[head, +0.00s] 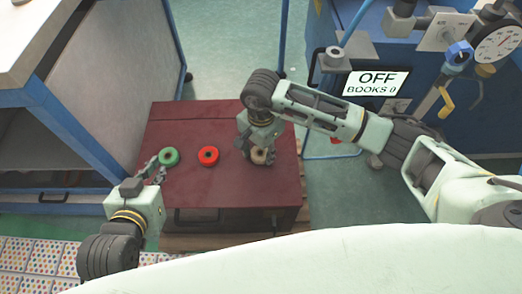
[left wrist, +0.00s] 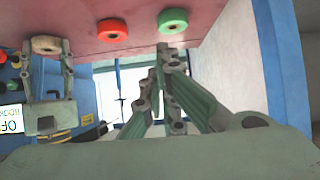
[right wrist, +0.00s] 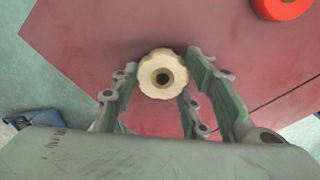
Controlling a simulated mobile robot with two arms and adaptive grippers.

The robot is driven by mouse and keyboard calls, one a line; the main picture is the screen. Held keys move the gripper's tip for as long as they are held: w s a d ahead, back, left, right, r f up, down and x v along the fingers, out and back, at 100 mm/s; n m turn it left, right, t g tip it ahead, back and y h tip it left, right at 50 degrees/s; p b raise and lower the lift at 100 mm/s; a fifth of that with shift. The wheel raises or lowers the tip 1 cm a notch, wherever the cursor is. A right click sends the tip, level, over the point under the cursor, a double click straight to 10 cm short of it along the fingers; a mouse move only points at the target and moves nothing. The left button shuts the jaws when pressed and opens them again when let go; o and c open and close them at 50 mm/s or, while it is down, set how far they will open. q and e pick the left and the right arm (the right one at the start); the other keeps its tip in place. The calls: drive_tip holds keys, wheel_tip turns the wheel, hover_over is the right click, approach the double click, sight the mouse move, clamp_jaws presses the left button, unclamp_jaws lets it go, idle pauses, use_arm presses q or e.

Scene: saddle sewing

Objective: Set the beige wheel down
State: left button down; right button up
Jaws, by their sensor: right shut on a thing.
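The beige wheel (right wrist: 163,74) is between the fingers of my right gripper (right wrist: 157,88), which is shut on it. In the head view the beige wheel (head: 260,157) is at the right part of the dark red box top (head: 215,120), partly hidden by the gripper (head: 259,148). In the left wrist view the beige wheel (left wrist: 45,44) is at or very close to the red surface; I cannot tell whether it touches. My left gripper (head: 156,170) is beside the green wheel (head: 169,156); its fingertips (left wrist: 160,62) are together and empty.
A red wheel (head: 208,156) lies between the green and beige wheels. A blue machine (head: 400,75) with an "OFF" sign (head: 377,83) and a gauge stands at the right back. A workbench (head: 70,110) stands at the left. The box top's back part is clear.

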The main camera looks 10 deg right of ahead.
use_arm(q)
drive_tip(key=shift+r, duration=0.15)
drive_tip(key=shift+w+d+r+t, duration=0.15)
drive_tip(key=shift+w+r+t, duration=0.15)
drive_tip(key=shift+w+t, duration=0.1)
use_arm(e)
drive_tip(key=shift+f, duration=0.15)
use_arm(q)
drive_tip(key=shift+r, duration=0.1)
use_arm(e)
drive_tip(key=o, duration=1.3)
use_arm(q)
drive_tip(key=shift+s, duration=0.1)
